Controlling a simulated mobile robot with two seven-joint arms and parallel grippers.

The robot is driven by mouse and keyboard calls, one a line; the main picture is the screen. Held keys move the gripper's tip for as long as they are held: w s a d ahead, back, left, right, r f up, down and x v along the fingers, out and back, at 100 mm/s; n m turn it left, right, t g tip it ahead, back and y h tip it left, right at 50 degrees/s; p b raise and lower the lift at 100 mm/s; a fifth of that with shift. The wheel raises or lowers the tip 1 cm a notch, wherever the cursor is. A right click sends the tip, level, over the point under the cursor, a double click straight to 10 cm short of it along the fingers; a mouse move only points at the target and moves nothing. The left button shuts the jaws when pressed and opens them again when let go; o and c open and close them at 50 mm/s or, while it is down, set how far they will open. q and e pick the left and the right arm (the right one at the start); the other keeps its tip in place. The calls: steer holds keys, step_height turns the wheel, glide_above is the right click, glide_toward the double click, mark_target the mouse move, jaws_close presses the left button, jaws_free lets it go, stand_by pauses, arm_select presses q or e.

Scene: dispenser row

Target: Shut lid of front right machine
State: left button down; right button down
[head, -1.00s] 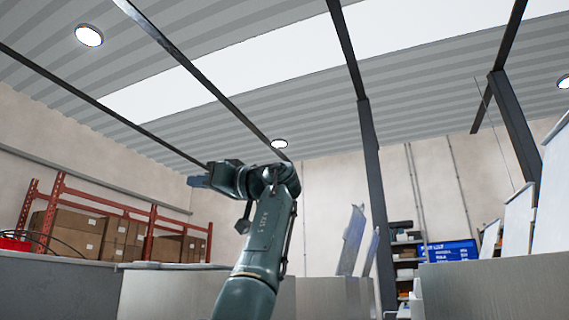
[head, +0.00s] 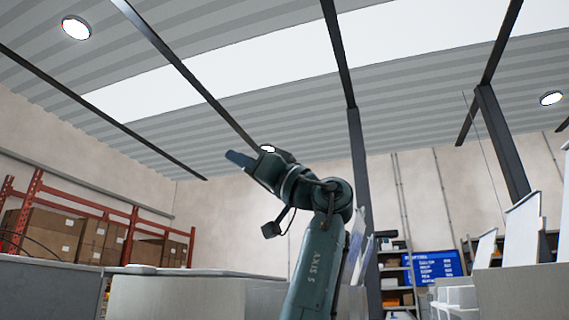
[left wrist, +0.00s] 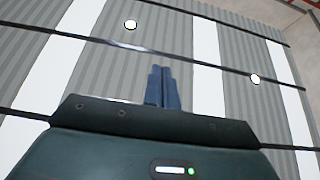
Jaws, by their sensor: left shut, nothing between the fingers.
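My left gripper (head: 238,159) is raised high in the head view, pointing up and left, with free air around it. Its two blue fingers lie together with nothing between them in the left wrist view (left wrist: 162,72), against the ceiling. At the right of the head view, pale raised lids (head: 523,229) stand upright above a grey machine body (head: 520,292). Another raised panel is cut by the right edge. I cannot tell for certain which lid belongs to the front right machine. The gripper is well apart from these lids. My right gripper is not in view.
Tilted pale panels (head: 361,238) show partly behind my left arm. Grey machine bodies (head: 190,298) fill the lower left. Boxed racks (head: 128,235) stand far left; a blue sign (head: 436,265) and shelves are at the back. The upper space is open.

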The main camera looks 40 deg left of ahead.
arm_select(q)
steer(key=w+d+f, duration=0.1)
steer(key=w+d, duration=0.1)
steer(key=d, duration=0.7)
steer(key=shift+w+d+f+b, duration=0.15)
steer(key=shift+w+f+b, duration=0.15)
steer(key=shift+b, duration=0.1)
